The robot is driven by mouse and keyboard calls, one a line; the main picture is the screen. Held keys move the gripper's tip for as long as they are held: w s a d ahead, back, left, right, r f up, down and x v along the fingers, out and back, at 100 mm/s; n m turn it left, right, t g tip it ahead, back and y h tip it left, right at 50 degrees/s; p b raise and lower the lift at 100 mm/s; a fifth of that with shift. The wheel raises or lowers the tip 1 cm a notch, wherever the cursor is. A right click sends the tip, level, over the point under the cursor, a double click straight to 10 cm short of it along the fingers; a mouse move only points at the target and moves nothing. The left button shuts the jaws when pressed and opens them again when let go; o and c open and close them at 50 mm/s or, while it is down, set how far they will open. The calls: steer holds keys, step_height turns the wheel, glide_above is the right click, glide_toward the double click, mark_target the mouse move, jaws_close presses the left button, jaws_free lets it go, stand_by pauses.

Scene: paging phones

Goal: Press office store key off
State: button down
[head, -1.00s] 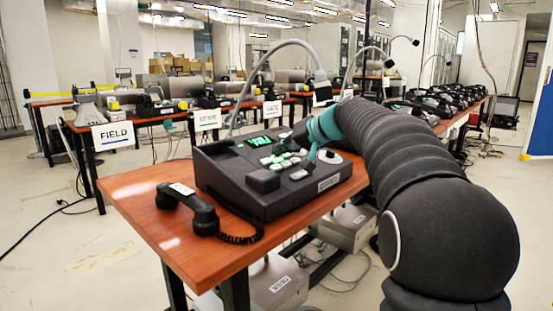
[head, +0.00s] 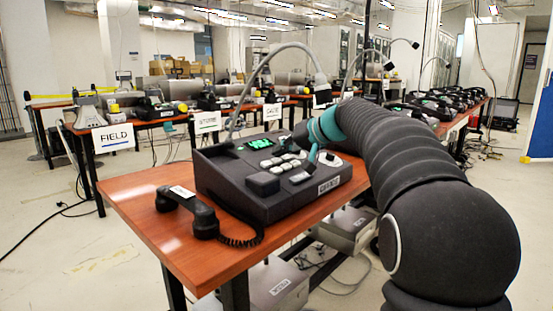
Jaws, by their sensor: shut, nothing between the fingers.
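A dark paging phone console (head: 230,185) stands on the near wooden table, with a green-lit display (head: 262,144) and a block of pale keys (head: 283,160). The keys look white, with no green glow. The label on its front (head: 329,185) is too blurred to read surely, and I cannot make out the key labels. My gripper (head: 311,163), with teal parts, is over the right end of the keys. It is shut and empty. I cannot tell whether its tip touches a key. The arm hides part of the console's back right.
A black handset (head: 190,207) with a coiled cord lies at the table's left. A gooseneck microphone (head: 262,80) arches above the console. Tables behind carry other phones and signs reading FIELD (head: 113,138), STORE (head: 207,122) and GATE (head: 272,116). Open floor is at left.

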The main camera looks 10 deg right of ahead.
mark_target(286, 165)
steer(key=shift+r, duration=0.15)
steer(key=shift+s+d+r+p, duration=0.2)
steer(key=shift+r+p, duration=0.4)
steer(key=shift+r, duration=0.35)
steer(key=shift+s+d+r+p, duration=0.1)
steer(key=shift+s+r+p, duration=0.1)
steer(key=shift+r+p, duration=0.55)
steer(key=shift+s+d+r+p, duration=0.2)
steer(key=shift+r+p, duration=0.25)
steer(key=shift+r, duration=0.65)
